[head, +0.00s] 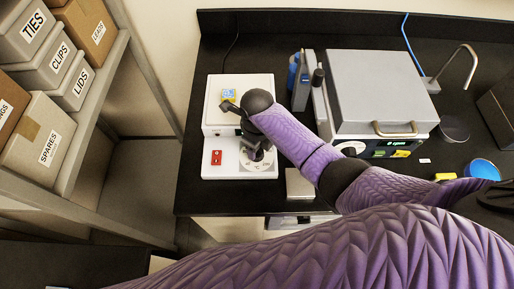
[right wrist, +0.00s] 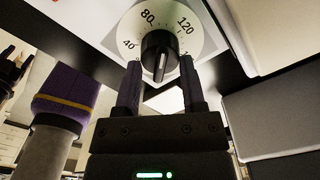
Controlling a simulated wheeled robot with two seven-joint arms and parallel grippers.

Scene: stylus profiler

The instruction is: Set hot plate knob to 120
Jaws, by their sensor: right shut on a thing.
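The white hot plate (head: 238,95) stands on the black bench, with a round white dial (head: 258,167) on its front panel. In the right wrist view the dial (right wrist: 185,45) shows 40, 80 and 120. A black knob (right wrist: 158,48) sits at its centre, with a pale line on its lower part. My right gripper (head: 256,153) reaches down over the dial and hides most of the knob in the head view. In the right wrist view the fingers of my right gripper (right wrist: 160,70) are shut on the knob, one on each side.
A red switch (head: 216,157) is left of the dial. A large grey instrument (head: 380,95) with a handle stands right of the hot plate. A small metal block (head: 298,184) lies near the bench's front edge. Shelves with labelled boxes (head: 48,145) are at the left.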

